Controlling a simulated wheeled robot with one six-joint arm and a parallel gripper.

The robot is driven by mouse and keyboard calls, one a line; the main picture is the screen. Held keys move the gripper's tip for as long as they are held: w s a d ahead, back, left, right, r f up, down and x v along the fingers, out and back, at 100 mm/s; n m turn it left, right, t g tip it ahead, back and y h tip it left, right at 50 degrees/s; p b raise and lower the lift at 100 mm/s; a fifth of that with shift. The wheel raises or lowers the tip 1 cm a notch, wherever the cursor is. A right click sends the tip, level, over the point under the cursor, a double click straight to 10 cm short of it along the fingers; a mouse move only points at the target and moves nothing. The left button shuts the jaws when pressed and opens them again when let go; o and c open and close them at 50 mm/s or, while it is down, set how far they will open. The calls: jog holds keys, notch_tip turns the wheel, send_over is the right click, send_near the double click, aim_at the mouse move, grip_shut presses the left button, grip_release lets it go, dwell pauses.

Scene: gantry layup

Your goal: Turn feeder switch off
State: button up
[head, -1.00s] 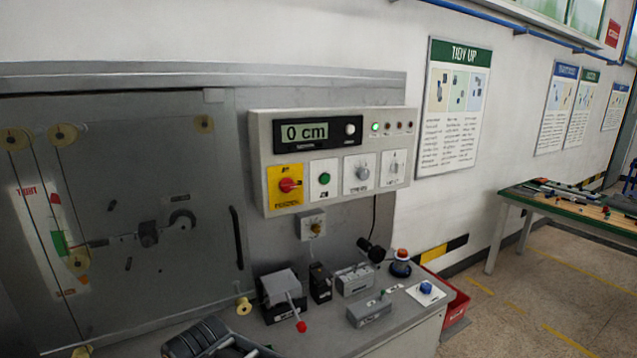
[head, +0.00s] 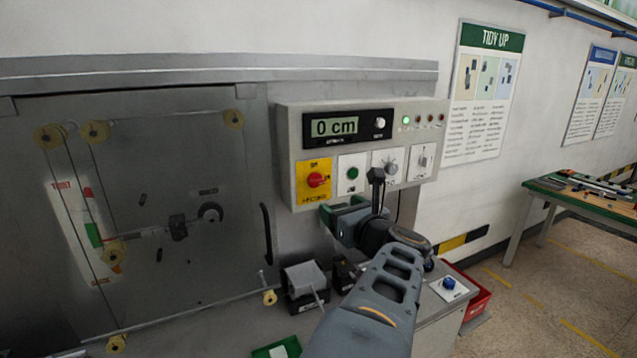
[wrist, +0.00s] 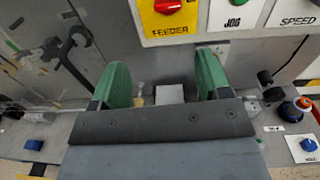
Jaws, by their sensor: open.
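The feeder switch (head: 317,180) is a red rotary knob on a yellow plate at the lower left of the control panel (head: 290,150). In the wrist view the red knob (wrist: 168,5) is cut off by the top edge, above the FEEDER label. My gripper (head: 337,208) is just below the panel, under the feeder and jog plates. Its green fingers are apart and empty in the wrist view (wrist: 164,80). They do not touch the switch. The knob's exact pointing direction is too small to tell.
The green jog button (head: 352,173) and the speed knob (head: 390,168) sit right of the switch. A grey lever box (head: 303,286) and a blue button (head: 449,283) stand on the bench below. A machine door with a black handle (head: 266,233) is to the left.

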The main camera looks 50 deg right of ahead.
aim_at(318, 184)
jog(key=shift+m+h, duration=0.4)
jog(key=x, duration=0.4)
jog(key=p+x, duration=0.1)
jog(key=x, duration=0.4)
jog(key=p+x, duration=0.1)
jog(key=x, duration=0.3)
jog(key=shift+d+r, duration=0.25)
jog(key=shift+d, duration=0.2)
jog(key=c, duration=0.9)
